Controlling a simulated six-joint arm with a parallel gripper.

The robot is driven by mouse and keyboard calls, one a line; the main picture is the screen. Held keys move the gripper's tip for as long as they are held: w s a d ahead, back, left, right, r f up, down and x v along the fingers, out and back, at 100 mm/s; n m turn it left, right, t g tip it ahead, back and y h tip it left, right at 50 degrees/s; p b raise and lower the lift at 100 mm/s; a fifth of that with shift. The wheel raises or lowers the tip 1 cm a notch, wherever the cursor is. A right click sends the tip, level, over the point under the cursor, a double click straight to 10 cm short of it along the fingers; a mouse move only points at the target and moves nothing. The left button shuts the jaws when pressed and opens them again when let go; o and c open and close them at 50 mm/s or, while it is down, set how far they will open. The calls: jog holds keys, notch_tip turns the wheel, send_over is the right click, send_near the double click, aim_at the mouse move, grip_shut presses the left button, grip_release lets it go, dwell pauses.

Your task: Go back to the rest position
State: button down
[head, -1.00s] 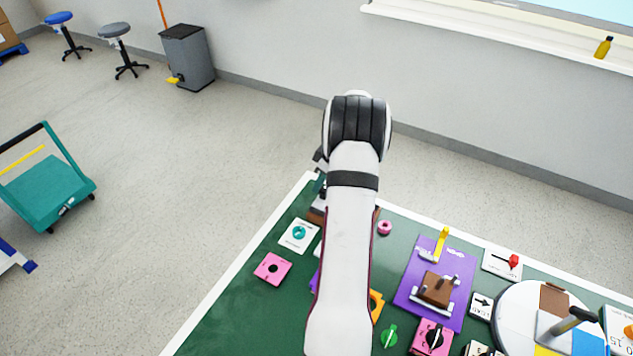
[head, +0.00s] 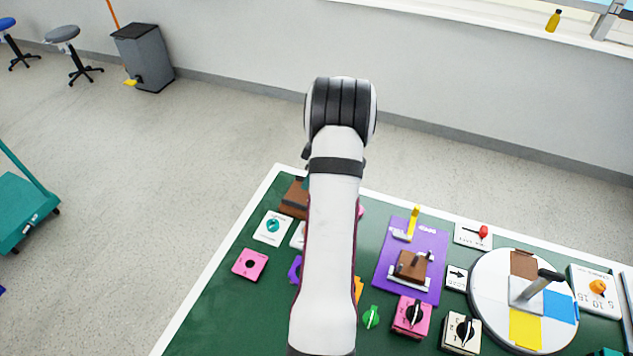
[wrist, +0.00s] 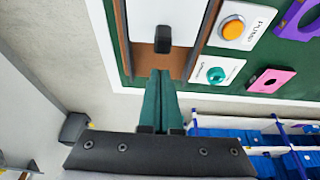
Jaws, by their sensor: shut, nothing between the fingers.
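My gripper (wrist: 160,100) shows in the wrist view as two teal fingers lying together, shut and empty. They point at the lower edge of a brown-framed white panel with a black switch (wrist: 163,38), and I cannot tell whether they touch it. In the head view my white arm reaches over the table and hides the gripper and part of the board. A rotary switch with a black knob on a pink plate (head: 413,316) and another on a white plate (head: 461,333) stand near the front. A large round dial (head: 490,301) with a handle is at the right.
The green table (head: 215,310) has a white edge. It carries a purple plate (head: 428,243) with levers, a pink plate (head: 250,264), a white card with a teal knob (head: 273,228) and a red-lever switch (head: 473,234). A grey bin (head: 142,57) stands by the wall.

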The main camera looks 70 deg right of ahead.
jog(key=w+v, duration=0.1)
jog(key=v, duration=0.9)
jog(key=w+a+r+m+y, duration=0.1)
jog(key=w+a+r, duration=0.1)
jog(key=w+a, duration=0.35)
jog(key=w+a+r+g, duration=0.1)
jog(key=w+a+r, duration=0.15)
jog(key=a, duration=0.55)
jog(key=w+a+r+m+y, duration=0.1)
jog(key=w+a+r, duration=0.15)
jog(key=a, duration=0.45)
jog(key=s+a+r+m+g, duration=0.1)
jog(key=s+a, duration=0.3)
jog(key=a, duration=0.7)
jog(key=s+a+m+g, duration=0.1)
jog(key=s+a, duration=0.3)
jog(key=a, duration=0.8)
jog(key=s+a+f+m+g, duration=0.1)
jog(key=s+a, duration=0.3)
jog(key=s, duration=0.3)
jog(key=shift+a+f, duration=0.15)
jog(key=shift+f, duration=0.25)
jog(key=shift+s, duration=0.1)
